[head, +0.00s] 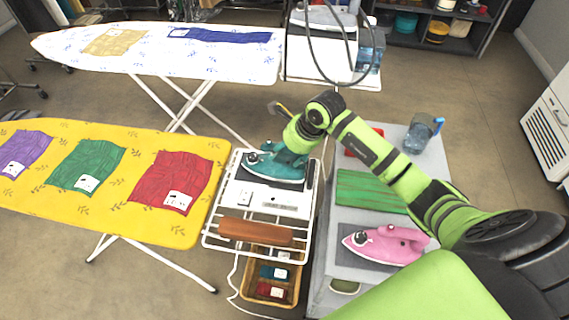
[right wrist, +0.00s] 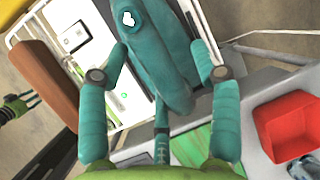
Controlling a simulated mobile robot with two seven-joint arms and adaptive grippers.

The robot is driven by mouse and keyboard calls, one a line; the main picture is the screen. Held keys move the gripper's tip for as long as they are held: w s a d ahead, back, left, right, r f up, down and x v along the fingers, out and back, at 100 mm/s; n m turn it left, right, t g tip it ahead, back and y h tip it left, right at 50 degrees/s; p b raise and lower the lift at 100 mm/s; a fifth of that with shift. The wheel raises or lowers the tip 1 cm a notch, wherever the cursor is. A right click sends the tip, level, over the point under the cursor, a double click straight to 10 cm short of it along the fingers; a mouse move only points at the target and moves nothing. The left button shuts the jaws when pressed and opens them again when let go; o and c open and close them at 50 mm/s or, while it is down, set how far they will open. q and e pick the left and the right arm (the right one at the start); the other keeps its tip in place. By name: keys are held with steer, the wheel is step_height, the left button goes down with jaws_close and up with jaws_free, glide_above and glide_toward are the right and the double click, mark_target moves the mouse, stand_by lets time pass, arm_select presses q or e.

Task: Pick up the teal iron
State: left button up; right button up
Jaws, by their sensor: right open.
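The teal iron (head: 272,170) rests on the white rack (head: 210,222) at the right end of the yellow ironing board, its tip to the left in the head view. My right gripper (head: 291,152) is over its back end and hides part of it. My left gripper is not in the head view.
A pink iron (head: 385,244), a folded green cloth (head: 365,190) and a blue jug (head: 420,134) stand on the grey table at the right. A brown padded board (head: 256,232) lies at the rack's front. A red bin (right wrist: 287,125) is beside my right gripper.

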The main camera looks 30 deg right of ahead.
jaws_close()
steer(key=shift+r, duration=0.15)
steer(key=shift+w, duration=0.1)
